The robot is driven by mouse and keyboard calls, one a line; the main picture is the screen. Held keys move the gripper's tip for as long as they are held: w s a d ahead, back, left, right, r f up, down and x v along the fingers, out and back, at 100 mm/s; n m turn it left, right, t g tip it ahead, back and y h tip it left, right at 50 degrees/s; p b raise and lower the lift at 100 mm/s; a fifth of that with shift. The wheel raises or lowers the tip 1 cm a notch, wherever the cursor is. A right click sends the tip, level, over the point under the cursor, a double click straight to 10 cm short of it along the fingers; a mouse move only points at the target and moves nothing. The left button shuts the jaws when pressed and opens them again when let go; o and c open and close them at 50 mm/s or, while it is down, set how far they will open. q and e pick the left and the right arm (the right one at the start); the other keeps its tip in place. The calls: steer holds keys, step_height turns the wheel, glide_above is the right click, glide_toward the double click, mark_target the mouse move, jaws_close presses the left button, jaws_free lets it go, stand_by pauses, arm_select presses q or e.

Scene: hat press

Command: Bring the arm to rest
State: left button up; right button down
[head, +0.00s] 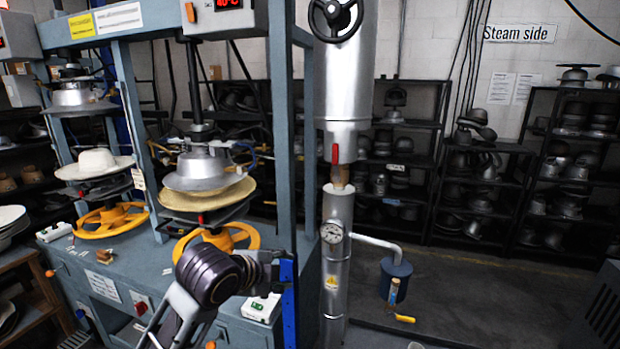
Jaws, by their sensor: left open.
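My left gripper (266,269) is in front of the press frame, low in the middle left of the head view. It is dark, seen side-on and open, with nothing visible between its fingers. My left arm (208,276) rises from the bottom edge. The gripper is beside the press's front right post, and I cannot tell whether it touches it. My right gripper is not in view.
A blue-grey hat press (283,130) holds a cream hat (94,163) and a tan hat (207,196) above yellow handwheels (112,220). A silver steam column (337,255) with a gauge stands to the right. Dark shelves (487,190) line the back; the floor (480,290) at right is mostly clear.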

arm_select(q)
steer(key=s+a+f+n+g+y, duration=0.1)
steer(key=s+a+f+n+g, duration=0.1)
steer(key=s+a+f+n, duration=0.5)
steer(key=s+a+f+n+g+y, duration=0.25)
steer(key=s+f+n, duration=0.25)
steer(key=s+f, duration=0.5)
steer(key=s+a+f+n+g+y, duration=0.1)
steer(key=s+a+f+n+g, duration=0.1)
steer(key=s+a+f+n, duration=0.65)
step_height(320, 180, down, 39)
steer(key=d+m+b, duration=0.2)
steer(key=d+m, duration=0.1)
steer(key=s+a+f+g+b, duration=0.1)
steer(key=s+a+f, duration=0.1)
steer(key=s+f, duration=0.8)
steer(key=s+a+f+g+b, duration=0.1)
steer(key=s+a+f, duration=0.1)
steer(key=s+f, duration=0.8)
steer(key=s, duration=0.2)
steer(key=shift+s+f, duration=0.3)
steer(key=shift+f, duration=0.1)
steer(key=shift+s+a, duration=0.1)
